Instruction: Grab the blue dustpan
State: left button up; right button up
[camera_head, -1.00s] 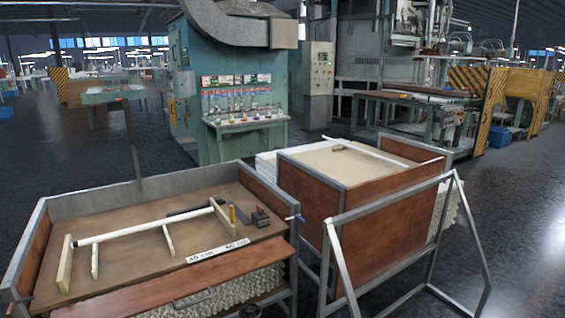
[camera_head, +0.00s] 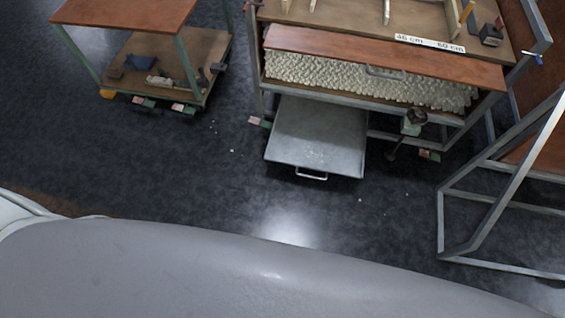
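A small dark blue object (camera_head: 139,62) lies on the lower shelf of the cart at the upper left. It may be the dustpan, but it is too small and dark to tell for sure. A pale, brush-like item (camera_head: 164,81) lies beside it on the same shelf. Neither of my grippers is in view.
The cart's reddish-brown top (camera_head: 125,22) overhangs the lower shelf (camera_head: 190,52). A wooden workbench (camera_head: 345,22) stands at the top centre, with a grey metal tray (camera_head: 318,135) low in front of it. A metal frame (camera_head: 480,212) stands at the right. The dark floor (camera_head: 180,165) between is mostly clear.

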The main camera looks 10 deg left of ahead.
aim_at(141, 62)
jog(key=u, duration=1.5)
jog(key=i+u, duration=0.25)
jog(key=i, duration=0.7)
